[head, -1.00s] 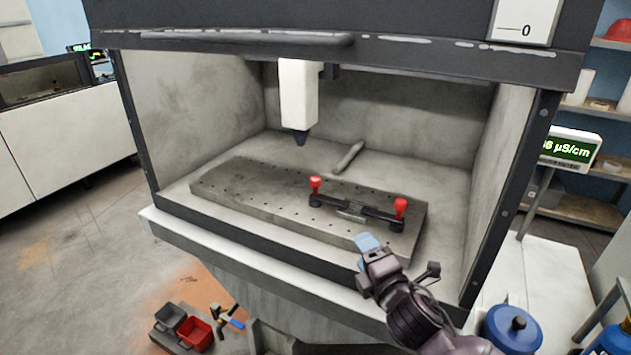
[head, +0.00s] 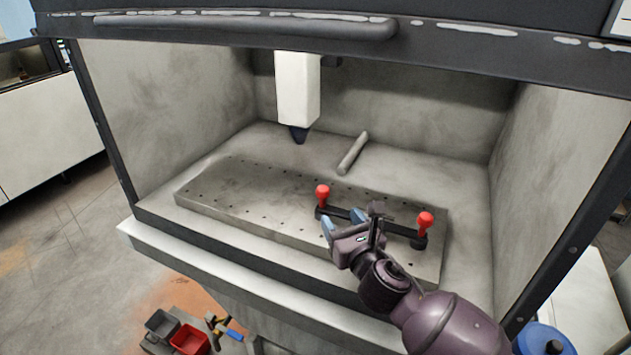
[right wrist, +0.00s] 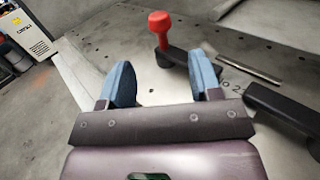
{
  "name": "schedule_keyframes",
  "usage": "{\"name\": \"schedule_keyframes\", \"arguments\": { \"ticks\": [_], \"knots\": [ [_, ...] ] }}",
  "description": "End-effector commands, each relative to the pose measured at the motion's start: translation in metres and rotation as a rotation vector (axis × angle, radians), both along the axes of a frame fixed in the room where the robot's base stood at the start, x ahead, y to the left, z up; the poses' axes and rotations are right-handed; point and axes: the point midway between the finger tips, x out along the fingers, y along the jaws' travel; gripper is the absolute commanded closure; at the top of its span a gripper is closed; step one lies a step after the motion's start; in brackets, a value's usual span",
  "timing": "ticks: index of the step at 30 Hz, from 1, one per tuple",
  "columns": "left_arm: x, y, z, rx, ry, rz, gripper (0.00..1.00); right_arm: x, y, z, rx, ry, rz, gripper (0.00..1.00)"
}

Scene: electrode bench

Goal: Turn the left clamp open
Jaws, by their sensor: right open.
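The left clamp has a red-topped handle (head: 322,194) standing upright at the left end of a black bar (head: 341,212) on the perforated plate. In the right wrist view the red handle (right wrist: 160,28) stands just beyond the fingers, nearer the right fingertip. The right clamp's red handle (head: 425,220) stands at the bar's other end. My right gripper (head: 343,221) is open and empty, its blue fingers just in front of the left clamp, apparently not around its handle. It also shows in the right wrist view (right wrist: 160,78). My left gripper is out of view.
The perforated plate (head: 230,193) lies inside the grey enclosure. A white tool head (head: 297,88) hangs above its back, and a grey rod (head: 352,152) lies behind the plate. Red and grey bins (head: 190,338) sit low at the front left.

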Motion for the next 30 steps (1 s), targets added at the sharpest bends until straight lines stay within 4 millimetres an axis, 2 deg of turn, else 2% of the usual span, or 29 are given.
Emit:
{"name": "schedule_keyframes", "arguments": {
  "ticks": [5, 11, 21, 30],
  "knots": [
    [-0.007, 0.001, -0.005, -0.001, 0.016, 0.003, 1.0, 0.01, 0.004, 0.0, 0.0, -0.001, -0.001, 0.42],
    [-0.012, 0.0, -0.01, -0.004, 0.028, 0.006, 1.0, 0.037, 0.016, 0.0, 0.002, 0.001, -0.001, 0.42],
    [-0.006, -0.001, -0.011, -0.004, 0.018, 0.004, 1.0, 0.083, 0.035, -0.001, 0.002, 0.001, 0.0, 0.42],
    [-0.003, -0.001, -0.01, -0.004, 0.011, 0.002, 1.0, 0.099, 0.041, -0.001, 0.001, 0.002, 0.0, 0.42]
  ]
}}
